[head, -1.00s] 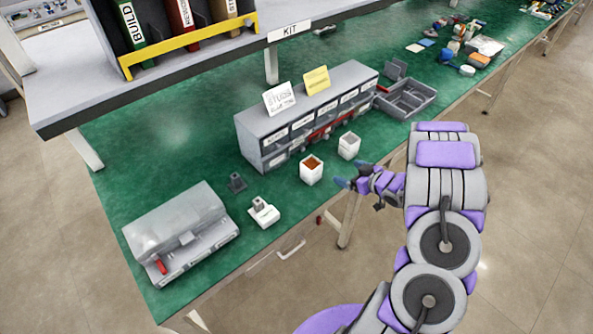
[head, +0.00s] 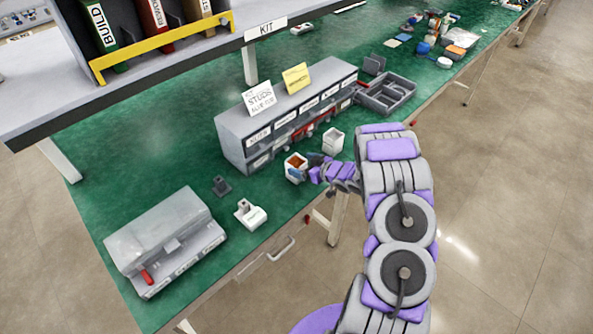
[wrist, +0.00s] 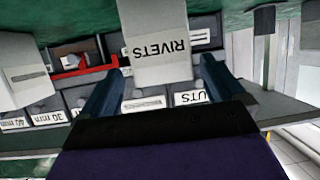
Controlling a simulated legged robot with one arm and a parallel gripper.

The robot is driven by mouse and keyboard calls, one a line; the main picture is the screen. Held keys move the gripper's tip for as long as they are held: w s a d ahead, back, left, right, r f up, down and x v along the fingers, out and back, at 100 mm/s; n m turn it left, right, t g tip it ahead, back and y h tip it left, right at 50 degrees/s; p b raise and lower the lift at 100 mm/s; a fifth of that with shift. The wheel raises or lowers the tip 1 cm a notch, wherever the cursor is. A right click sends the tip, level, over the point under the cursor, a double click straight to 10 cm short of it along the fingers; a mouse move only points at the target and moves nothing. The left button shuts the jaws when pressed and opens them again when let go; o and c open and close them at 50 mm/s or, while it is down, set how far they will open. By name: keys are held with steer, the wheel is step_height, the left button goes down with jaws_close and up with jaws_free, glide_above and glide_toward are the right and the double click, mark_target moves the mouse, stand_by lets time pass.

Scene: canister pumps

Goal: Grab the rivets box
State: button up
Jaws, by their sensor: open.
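The rivets box is a small white open-topped box (head: 293,161) with orange-brown contents, standing on the green bench in front of the grey drawer unit. In the wrist view the box (wrist: 160,45) appears upside down, with its RIVETS label facing me. My gripper (head: 306,167) is open at the box's near right side, its dark blue fingertips beside the box. In the wrist view the gripper (wrist: 162,66) has one finger on each side of the box's face, with gaps showing. How far the fingers reach along its sides is unclear.
A second white box (head: 333,141) stands just right, also at the wrist view's left. The drawer unit (head: 232,140) is close behind. A white block (head: 250,215) and a grey machine (head: 160,240) are left. A grey tray (head: 388,95) lies beyond.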

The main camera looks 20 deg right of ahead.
mark_target(293, 161)
steer(key=shift+b+x, duration=0.8)
steer(key=shift+x, duration=1.9)
steer(key=shift+a+r, duration=0.1)
steer(key=shift+a, duration=0.05)
steer(key=shift+s, duration=0.1)
steer(key=shift+c, duration=0.3)
steer(key=c, duration=1.2)
